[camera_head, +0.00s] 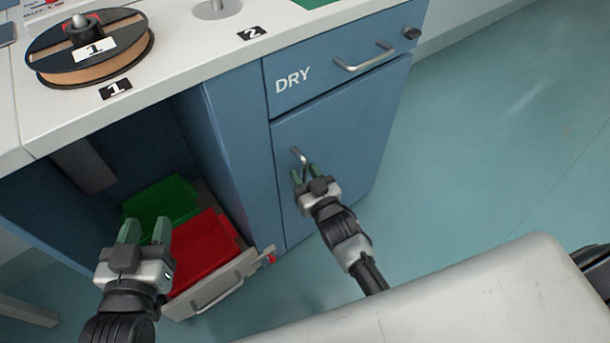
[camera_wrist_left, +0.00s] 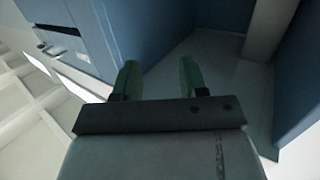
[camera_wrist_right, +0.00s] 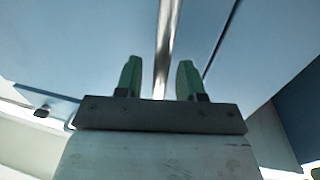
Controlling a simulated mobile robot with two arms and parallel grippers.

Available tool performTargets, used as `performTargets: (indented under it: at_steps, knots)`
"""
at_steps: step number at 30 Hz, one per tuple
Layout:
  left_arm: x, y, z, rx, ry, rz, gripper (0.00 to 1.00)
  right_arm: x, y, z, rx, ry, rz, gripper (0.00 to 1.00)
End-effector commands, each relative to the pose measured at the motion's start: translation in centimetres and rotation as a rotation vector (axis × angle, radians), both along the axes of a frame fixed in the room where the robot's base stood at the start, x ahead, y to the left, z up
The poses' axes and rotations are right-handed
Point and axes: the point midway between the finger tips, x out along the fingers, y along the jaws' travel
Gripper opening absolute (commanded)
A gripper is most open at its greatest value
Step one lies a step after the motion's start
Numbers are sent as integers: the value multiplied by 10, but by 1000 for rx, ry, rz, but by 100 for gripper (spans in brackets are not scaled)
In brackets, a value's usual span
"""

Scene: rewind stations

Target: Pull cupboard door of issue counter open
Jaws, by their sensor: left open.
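The blue cupboard door (camera_head: 335,150) of the issue counter sits below the DRY drawer (camera_head: 345,62) and looks shut, flush with the front. Its metal bar handle (camera_head: 298,155) is near the door's upper left. My right gripper (camera_head: 306,174) is at this handle with fingers apart. In the right wrist view the handle bar (camera_wrist_right: 164,45) runs up between and beyond the open fingertips (camera_wrist_right: 158,75); whether it touches either finger I cannot tell. My left gripper (camera_head: 145,232) is open and empty, in front of the open bay at the left.
A spool (camera_head: 88,48) lies on the white countertop (camera_head: 180,62). The floor (camera_head: 500,130) right of the counter is clear.

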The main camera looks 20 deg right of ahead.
Motion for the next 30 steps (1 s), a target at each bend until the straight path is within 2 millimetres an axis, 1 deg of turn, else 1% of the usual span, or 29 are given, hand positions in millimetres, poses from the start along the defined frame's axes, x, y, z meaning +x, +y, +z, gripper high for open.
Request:
performTargets:
  at_steps: [7,12,15,26,30]
  knots:
    - [0,0,1,-1,-4,0,43,0,0,0,0,0,0,39]
    - [0,0,0,-1,-3,0,43,0,0,0,0,0,0,12]
    - [0,0,0,-1,-3,0,43,0,0,0,0,0,0,0]
    - [0,0,0,2,9,0,43,-2,-1,0,-2,1,7,0]
    - [-4,4,-12,27,108,7,43,-10,-6,1,-4,1,28,0]
